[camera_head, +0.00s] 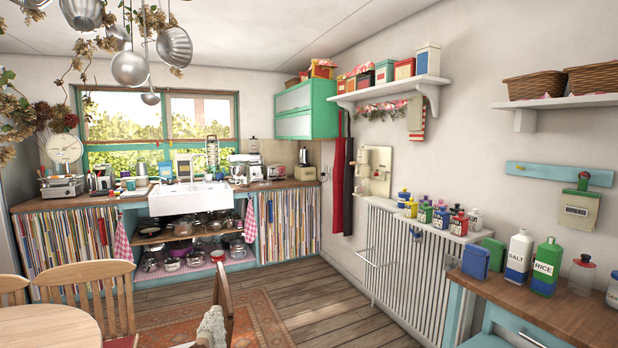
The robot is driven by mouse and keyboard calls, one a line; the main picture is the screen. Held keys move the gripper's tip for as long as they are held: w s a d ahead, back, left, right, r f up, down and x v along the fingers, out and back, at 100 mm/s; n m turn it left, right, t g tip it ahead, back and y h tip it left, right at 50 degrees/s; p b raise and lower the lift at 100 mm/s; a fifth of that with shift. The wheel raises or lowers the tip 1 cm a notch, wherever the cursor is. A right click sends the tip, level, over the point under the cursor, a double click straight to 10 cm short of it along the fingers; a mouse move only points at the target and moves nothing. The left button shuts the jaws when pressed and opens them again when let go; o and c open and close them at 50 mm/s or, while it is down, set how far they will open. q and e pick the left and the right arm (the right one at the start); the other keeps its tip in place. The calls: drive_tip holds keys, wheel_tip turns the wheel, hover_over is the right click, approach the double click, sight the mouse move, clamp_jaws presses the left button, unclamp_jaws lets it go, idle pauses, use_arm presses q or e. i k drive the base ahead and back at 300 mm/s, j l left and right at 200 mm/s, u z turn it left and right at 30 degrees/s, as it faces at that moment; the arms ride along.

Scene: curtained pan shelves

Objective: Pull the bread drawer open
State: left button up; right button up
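A blue cabinet front (505,325) under the wooden counter at the lower right has a metal bar handle (532,339). It is cut off by the bottom edge. I see no label there, so I cannot tell whether it is the bread drawer or whether it is open. No other drawer front shows clearly. Neither of my grippers is in view.
The wooden counter (575,312) holds a salt bottle (518,257), a rice bottle (546,268) and other containers. A radiator (410,258) stands along the right wall. Chairs (88,290) and a round table (50,327) are at the left. Wooden floor (320,300) is clear mid-room.

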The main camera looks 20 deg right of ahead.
sight(306, 173)
drive_tip(key=i+l, duration=0.1)
drive_tip(key=l, duration=0.3)
drive_tip(key=i+l, duration=0.1)
drive_tip(key=l, duration=0.25)
drive_tip(key=i+l+z, duration=0.15)
drive_tip(key=i+l, duration=0.3)
drive_tip(key=i+l+z, duration=0.15)
drive_tip(key=i+l, duration=0.25)
drive_tip(key=i, duration=0.15)
drive_tip(key=i+l+z, duration=0.15)
drive_tip(key=i+l, duration=0.15)
drive_tip(key=i, duration=0.25)
drive_tip(key=i+j+u, duration=0.25)
drive_tip(key=i, duration=1.2)
drive_tip(key=i+l+u, duration=0.3)
drive_tip(key=i, duration=1.1)
drive_tip(key=i+l+z, duration=0.1)
drive_tip(key=i+z, duration=0.25)
drive_tip(key=i, duration=2)
